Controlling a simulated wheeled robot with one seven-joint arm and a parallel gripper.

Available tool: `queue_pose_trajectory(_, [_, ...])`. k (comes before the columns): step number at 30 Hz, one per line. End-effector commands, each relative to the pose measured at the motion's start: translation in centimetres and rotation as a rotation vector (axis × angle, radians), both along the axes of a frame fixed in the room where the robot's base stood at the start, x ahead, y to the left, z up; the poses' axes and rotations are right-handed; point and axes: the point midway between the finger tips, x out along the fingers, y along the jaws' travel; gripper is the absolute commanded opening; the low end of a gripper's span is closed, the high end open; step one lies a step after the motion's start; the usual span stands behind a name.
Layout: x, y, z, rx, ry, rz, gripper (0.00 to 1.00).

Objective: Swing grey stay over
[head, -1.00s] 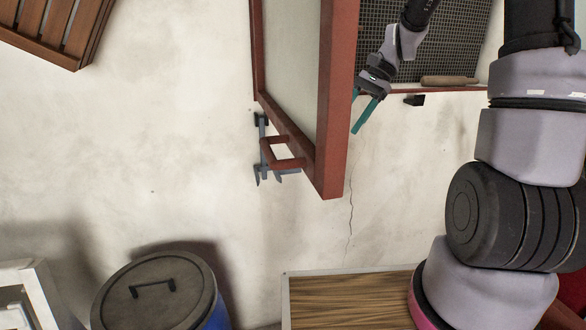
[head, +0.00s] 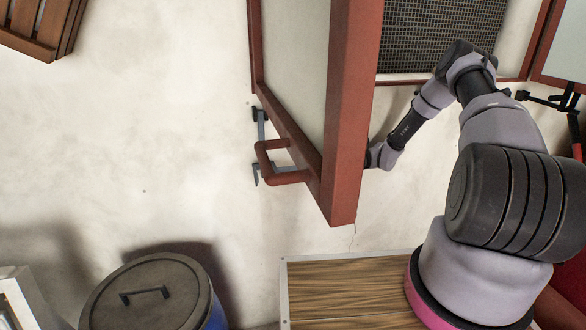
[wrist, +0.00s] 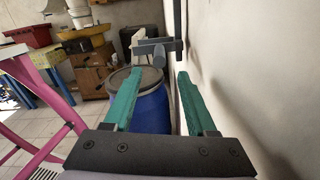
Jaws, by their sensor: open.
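The grey stay (head: 262,125) is a slim metal piece on the wall beside the open red-framed shutter (head: 347,120); the shutter's red handle (head: 283,177) partly hides it in the head view. In the wrist view, a grey bar with a stubby end, which looks like the stay (wrist: 155,47), stands out from the wall, ahead of the fingertips and roughly between them. My gripper (wrist: 157,82) is open with its green fingers apart and nothing between them.
A blue barrel with a dark lid (head: 152,293) stands below left. A wood-topped bench (head: 345,285) is below the shutter. A mesh window (head: 440,30) is behind my arm, with another shutter (head: 568,45) at right. The wall runs close along my gripper's right side.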

Motion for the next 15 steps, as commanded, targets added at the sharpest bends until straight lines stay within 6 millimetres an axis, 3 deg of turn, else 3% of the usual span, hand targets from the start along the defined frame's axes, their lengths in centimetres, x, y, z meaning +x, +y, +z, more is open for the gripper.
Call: queue_pose_trajectory(15, [-1.8, 8.6, 0.0, 0.0, 0.0, 0.003, 0.57])
